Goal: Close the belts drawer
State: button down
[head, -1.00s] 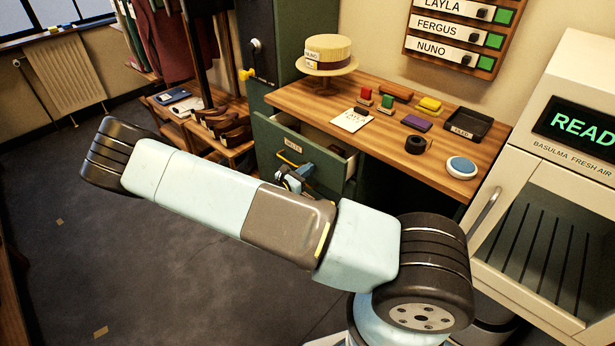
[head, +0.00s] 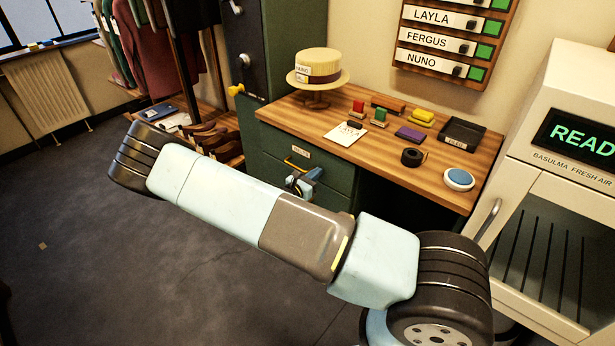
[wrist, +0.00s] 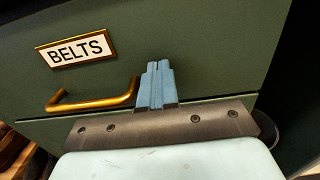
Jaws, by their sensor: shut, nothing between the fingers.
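The green belts drawer (head: 325,175) is under the left part of the wooden table, and its front looks flush with the cabinet. In the wrist view its front (wrist: 205,55) fills most of the picture, with a brass-framed BELTS label (wrist: 75,50) and a brass handle (wrist: 95,103). My gripper (head: 303,180) is at the drawer front. In the wrist view its blue fingers (wrist: 156,80) are shut together and empty, just right of the handle. The fingertips are at or very near the drawer front; I cannot tell if they touch.
A white cabinet (head: 560,160) stands at right. Clear floor (head: 110,250) lies left.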

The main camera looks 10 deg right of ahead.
jog(key=shift+s+d+r, duration=0.1)
jog(key=shift+d, duration=0.4)
jog(key=v, duration=1.4)
jog(key=shift+w+a, duration=0.2)
jog(key=shift+a, duration=0.35)
jog(key=s+d+r+m+g+y, duration=0.2)
jog(key=s+d+r+m+g, duration=0.15)
jog(key=r+m, duration=0.4)
jog(key=s+d+r+m+g+y, duration=0.3)
jog(key=d+r+m+g, duration=0.15)
jog(key=r, duration=0.55)
jog(key=s+d+r+m+g+y, duration=0.2)
jog(key=s+d+r+m+g, duration=0.15)
jog(key=r+m, duration=0.35)
jog(key=s+d+r+m+t+y, duration=0.3)
jog(key=s+r+m+t+y, duration=0.2)
jog(key=s+r, duration=1.2)
notch_tip(320, 180, up, 3)
jog(key=shift+d+f+m+y, duration=0.15)
jog(key=shift+d+m+y, duration=0.05)
jog(key=shift+m+y, duration=0.7)
